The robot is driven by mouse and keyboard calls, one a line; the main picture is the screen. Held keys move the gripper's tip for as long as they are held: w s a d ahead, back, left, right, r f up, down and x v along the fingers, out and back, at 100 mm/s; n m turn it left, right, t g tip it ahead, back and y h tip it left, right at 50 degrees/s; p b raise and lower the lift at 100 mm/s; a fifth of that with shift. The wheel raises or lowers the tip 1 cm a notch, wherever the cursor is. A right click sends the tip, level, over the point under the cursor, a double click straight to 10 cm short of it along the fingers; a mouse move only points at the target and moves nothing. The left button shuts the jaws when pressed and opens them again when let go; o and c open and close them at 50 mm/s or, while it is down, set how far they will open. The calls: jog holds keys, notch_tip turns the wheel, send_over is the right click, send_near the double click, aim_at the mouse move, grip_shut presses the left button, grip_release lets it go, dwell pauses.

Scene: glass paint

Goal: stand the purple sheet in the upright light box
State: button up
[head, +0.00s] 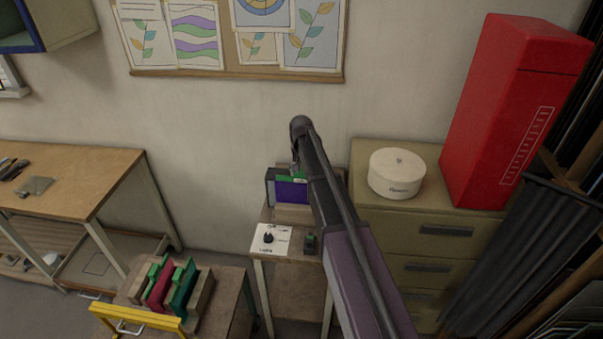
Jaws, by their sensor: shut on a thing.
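The purple sheet (291,193) stands upright with a green strip along its top edge, at the light box (271,189) on the small stand by the wall. The light box is dark-framed and partly covered by the sheet and my arm. My gripper (298,169) is at the sheet's top edge, shut on it, with its fingers mostly hidden behind my arm. I cannot tell whether the sheet's lower edge is seated in the box or just in front of it.
A control panel with a black knob (268,238) lies before the box. A round white tin (397,173) and a tall red box (512,110) stand on the cabinet at right. A rack of coloured sheets (160,288) stands on the yellow-handled cart at lower left.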

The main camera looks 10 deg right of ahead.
jog(key=shift+w+d+f+b, duration=0.2)
jog(key=shift+w+b, duration=0.1)
jog(key=shift+w, duration=0.1)
dwell(0.8)
jog(key=o, duration=1.1)
jog(key=shift+o, duration=0.3)
jog(key=shift+w+f, duration=0.1)
jog(key=shift+f, duration=0.05)
jog(key=shift+r, duration=0.35)
jog(key=shift+r+p, duration=3.25)
jog(key=shift+p, duration=0.25)
